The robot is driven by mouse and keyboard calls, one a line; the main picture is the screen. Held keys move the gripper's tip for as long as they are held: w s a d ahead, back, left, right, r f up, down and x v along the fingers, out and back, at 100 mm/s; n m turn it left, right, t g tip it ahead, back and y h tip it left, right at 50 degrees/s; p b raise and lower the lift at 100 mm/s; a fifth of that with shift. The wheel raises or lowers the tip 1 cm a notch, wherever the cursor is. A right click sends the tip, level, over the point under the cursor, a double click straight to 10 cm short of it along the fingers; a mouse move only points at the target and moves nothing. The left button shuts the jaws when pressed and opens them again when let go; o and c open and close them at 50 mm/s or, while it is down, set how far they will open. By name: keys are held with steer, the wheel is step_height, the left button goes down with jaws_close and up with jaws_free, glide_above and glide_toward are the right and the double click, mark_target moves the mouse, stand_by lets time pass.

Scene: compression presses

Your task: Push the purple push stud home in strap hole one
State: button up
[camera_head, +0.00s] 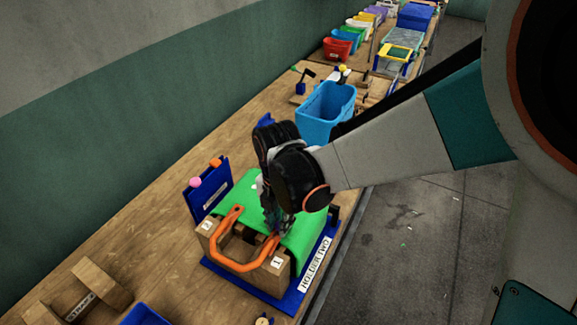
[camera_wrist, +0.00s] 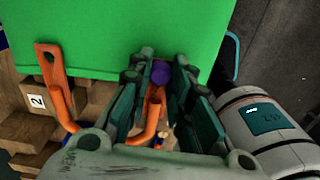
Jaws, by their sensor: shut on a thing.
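The purple push stud (camera_wrist: 161,73) shows as a round head between my fingertips in the wrist view. My gripper (camera_wrist: 160,80) is shut on it; it points down at the strap end by label 1. In the head view my gripper (camera_head: 277,222) hides the stud. The orange strap (camera_head: 236,264) loops from the label 2 side to the label 1 side of a wooden block (camera_head: 258,279). Its label 1 end (camera_wrist: 153,103) lies under my fingers, and its hole is hidden. Its label 2 end (camera_wrist: 49,58) shows a hole. I cannot tell how deep the stud sits.
A green sheet (camera_head: 237,190) drapes over the block on a blue base (camera_head: 240,287) marked HOLDER TWO. A blue panel (camera_head: 210,194) with pink and orange knobs stands left. A blue bin (camera_head: 325,113) stands behind.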

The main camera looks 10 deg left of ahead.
steer(key=shift+f, duration=0.2)
steer(key=o, duration=0.7)
steer(key=shift+r, duration=0.1)
steer(key=shift+o, duration=0.2)
